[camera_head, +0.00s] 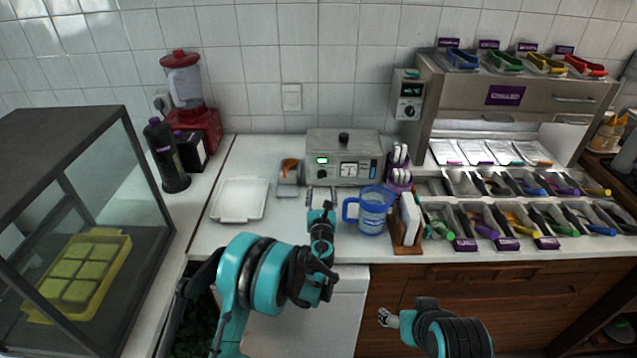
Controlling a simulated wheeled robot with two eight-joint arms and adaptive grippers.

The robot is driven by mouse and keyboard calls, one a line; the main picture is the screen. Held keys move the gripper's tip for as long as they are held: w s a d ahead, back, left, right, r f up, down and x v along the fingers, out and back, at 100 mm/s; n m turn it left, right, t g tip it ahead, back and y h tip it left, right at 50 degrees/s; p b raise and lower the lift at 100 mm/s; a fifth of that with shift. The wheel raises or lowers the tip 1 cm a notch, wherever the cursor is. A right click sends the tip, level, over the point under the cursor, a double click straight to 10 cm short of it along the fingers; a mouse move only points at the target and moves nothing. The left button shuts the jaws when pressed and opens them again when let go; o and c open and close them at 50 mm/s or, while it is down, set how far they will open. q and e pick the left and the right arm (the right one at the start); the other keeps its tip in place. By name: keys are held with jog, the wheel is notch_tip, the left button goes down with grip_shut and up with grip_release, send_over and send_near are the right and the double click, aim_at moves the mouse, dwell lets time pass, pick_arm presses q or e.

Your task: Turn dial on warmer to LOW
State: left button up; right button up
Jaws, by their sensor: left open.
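The warmer (330,146) is a grey metal box with a black lid knob, at the back middle of the counter. Its front has a green-lit display (322,160), a black-and-white dial panel (349,170) and dark markings at the right. The dial's setting is too small to read. My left gripper (321,198) is open in front of the warmer, below its front face, with its fingers pointing toward it. I see no contact with the dial. My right gripper (386,317) is low at the front, before the wooden cabinet; its finger state is unclear.
A blue measuring jug (372,212) stands close to the right of my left gripper. A white tray (240,199) and a small holder with an orange item (289,172) are to the left. A wall control box (408,96) hangs at the right. A red blender (190,105) stands back left.

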aim_at(322, 177)
pick_arm(q)
jog(key=w+b, duration=0.2)
jog(key=w, duration=0.5)
jog(key=shift+w+f, duration=0.1)
jog(key=shift+w, duration=0.25)
grip_shut()
